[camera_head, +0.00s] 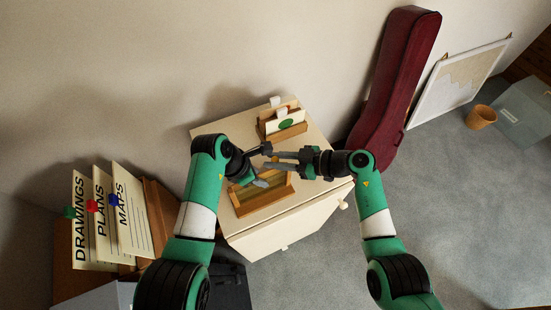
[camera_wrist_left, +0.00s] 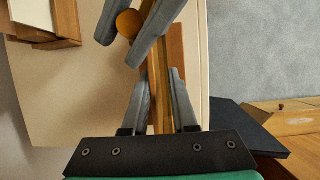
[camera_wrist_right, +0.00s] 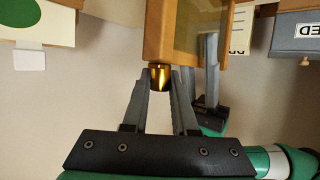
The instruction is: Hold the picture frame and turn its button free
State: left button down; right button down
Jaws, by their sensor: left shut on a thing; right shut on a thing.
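The wooden picture frame (camera_wrist_right: 157,35), with a greenish pane, is on the white cabinet. In the left wrist view its edge (camera_wrist_left: 158,95) runs between the fingers of my left gripper (camera_wrist_left: 158,78), which is shut on it. The round brass button (camera_wrist_right: 159,78) sticks out from the frame's edge. My right gripper (camera_wrist_right: 159,73) is shut on the button, one finger on each side. The button also shows in the left wrist view (camera_wrist_left: 129,22) between my right fingers. In the head view, my arms and grippers partly hide the frame (camera_head: 266,200).
A wooden holder (camera_head: 288,132) with cards stands at the back of the cabinet top (camera_head: 222,126). A dark red instrument case (camera_head: 395,90) leans against the wall behind. Lettered boards (camera_head: 120,215) stand at the left. Grey floor is free at the right.

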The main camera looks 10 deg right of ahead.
jog(key=shift+n+g, duration=0.5)
jog(key=c, duration=0.7)
grip_release()
jog(key=shift+y, duration=0.3)
jog(key=shift+s+d, duration=0.1)
jog(key=v, duration=1.1)
jog(key=shift+d+r, duration=0.2)
jog(key=shift+d, duration=0.15)
jog(key=shift+s, duration=0.15)
